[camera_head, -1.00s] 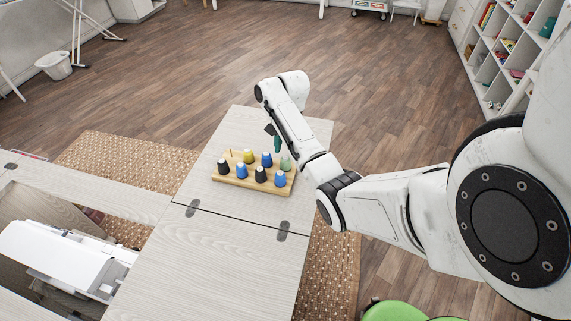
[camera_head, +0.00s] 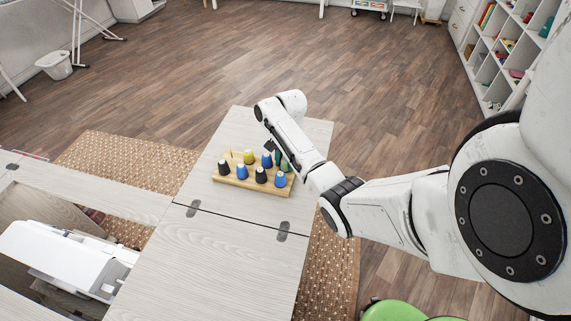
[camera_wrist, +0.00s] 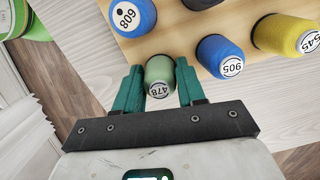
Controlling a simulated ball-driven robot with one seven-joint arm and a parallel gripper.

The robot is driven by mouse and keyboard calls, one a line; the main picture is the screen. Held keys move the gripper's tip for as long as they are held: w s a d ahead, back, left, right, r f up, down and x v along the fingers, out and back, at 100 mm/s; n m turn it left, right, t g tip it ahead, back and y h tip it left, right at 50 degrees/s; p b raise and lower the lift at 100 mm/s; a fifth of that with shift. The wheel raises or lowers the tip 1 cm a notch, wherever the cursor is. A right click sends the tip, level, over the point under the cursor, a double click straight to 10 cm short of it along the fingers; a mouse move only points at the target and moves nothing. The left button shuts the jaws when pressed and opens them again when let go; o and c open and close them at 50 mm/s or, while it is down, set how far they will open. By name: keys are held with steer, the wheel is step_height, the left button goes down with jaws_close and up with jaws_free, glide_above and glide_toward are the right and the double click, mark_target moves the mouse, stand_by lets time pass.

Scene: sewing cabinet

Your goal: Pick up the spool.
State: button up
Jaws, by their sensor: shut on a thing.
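A light green spool marked 478 (camera_wrist: 160,78) stands at the edge of the wooden rack in the wrist view. My gripper (camera_wrist: 159,68) has one green finger on each side of it and is shut on it. In the head view, my gripper (camera_head: 279,158) is low at the rack's right end, and the arm and fingers hide most or all of this spool. I cannot tell whether the spool is clear of the rack.
The wooden rack (camera_head: 232,182) holds several other spools. A blue spool marked 905 (camera_wrist: 217,57) is close to the right finger, with a yellow spool (camera_wrist: 284,35) beyond. A blue spool marked 608 (camera_wrist: 133,16) is farther left. The cabinet top (camera_head: 235,245) in front is clear.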

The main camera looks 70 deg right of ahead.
mark_target(285, 160)
steer(key=shift+c, duration=0.4)
steer(key=shift+r, duration=0.2)
step_height(285, 160, up, 10)
steer(key=shift+f+p, duration=0.1)
steer(key=shift+p, duration=0.9)
